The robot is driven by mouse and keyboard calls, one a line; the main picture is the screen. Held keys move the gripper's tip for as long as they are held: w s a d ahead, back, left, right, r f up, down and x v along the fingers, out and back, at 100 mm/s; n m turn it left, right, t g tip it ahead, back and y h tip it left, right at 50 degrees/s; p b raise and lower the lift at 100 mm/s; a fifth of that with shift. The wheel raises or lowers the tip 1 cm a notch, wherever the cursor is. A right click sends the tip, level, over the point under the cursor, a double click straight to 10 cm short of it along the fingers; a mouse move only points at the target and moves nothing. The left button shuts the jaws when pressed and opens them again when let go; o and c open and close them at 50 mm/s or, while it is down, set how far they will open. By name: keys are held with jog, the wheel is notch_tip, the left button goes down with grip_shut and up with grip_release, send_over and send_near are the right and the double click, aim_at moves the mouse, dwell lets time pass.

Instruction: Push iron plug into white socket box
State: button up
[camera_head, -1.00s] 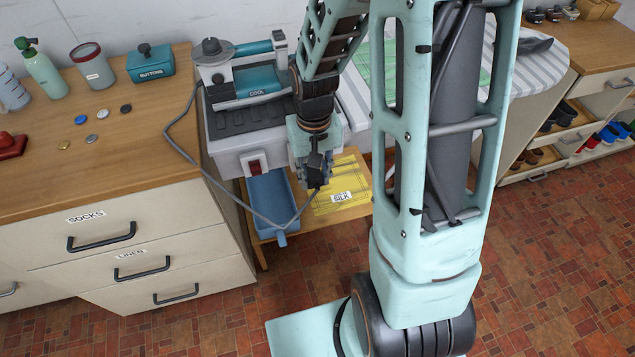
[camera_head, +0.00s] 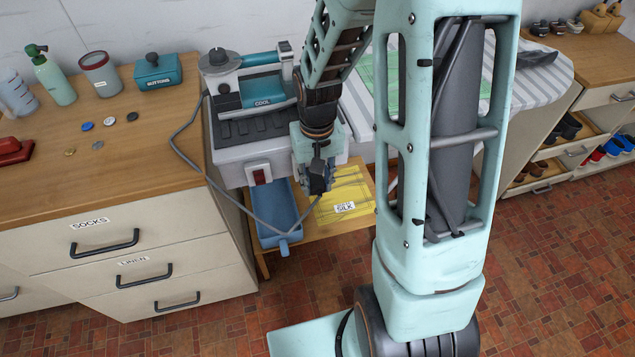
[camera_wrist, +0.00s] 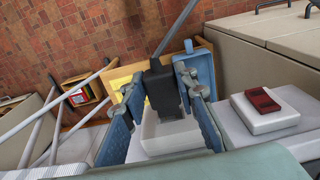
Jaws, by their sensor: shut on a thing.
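My gripper (camera_head: 318,182) is shut on the black iron plug (camera_wrist: 160,88), which lies between its two blue fingers in the wrist view. The grey cord leaves the plug on the side away from the board and loops to the iron (camera_head: 250,92). A white box (camera_wrist: 168,133), apparently the socket box, shows just beyond the plug on the board side. The plug's end faces it. I cannot tell whether they touch, and the pins and socket openings are hidden. In the head view my gripper and arm hide this box.
A white housing with a red switch (camera_head: 259,173) stands left of my gripper. A blue tray (camera_head: 277,212) and yellow cloth (camera_head: 345,206) lie on the wooden shelf below. The drawer cabinet (camera_head: 140,236) stands close on the left, and the cord hangs beside it.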

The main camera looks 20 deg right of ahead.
jog(key=shift+w, duration=0.95)
dwell(0.5)
jog(key=o, duration=1.2)
